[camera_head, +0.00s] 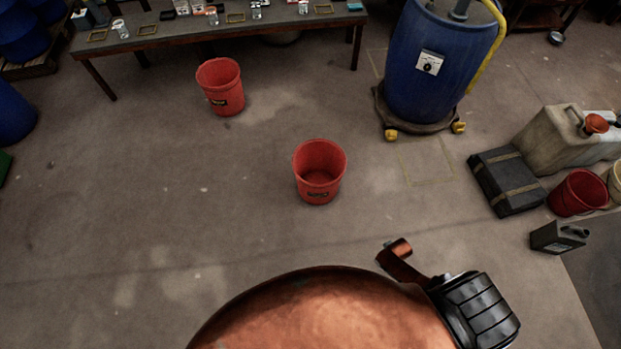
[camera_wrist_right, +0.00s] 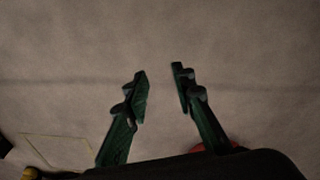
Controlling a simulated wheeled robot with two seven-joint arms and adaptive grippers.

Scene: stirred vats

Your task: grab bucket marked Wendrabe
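Three red buckets show in the head view. One bucket (camera_head: 312,160) stands upright and open on the floor near the middle, with a dark label low on its front. A second labelled bucket (camera_head: 217,80) stands farther back, left of centre, in front of the table. A third bucket (camera_head: 578,193) is at the right edge among containers. The label writing is too small to read, so I cannot tell which is marked Wendrabe. My right gripper (camera_wrist_right: 160,70) has its fingers apart, with only floor between the tips. My left gripper is not in view.
A blue vat (camera_head: 420,90) stands on a wheeled dolly at the back right. A long table (camera_head: 220,27) with small items is at the back left. A dark case (camera_head: 507,182) and a beige jerrycan (camera_head: 560,140) stand at right. Floor around the middle bucket is clear.

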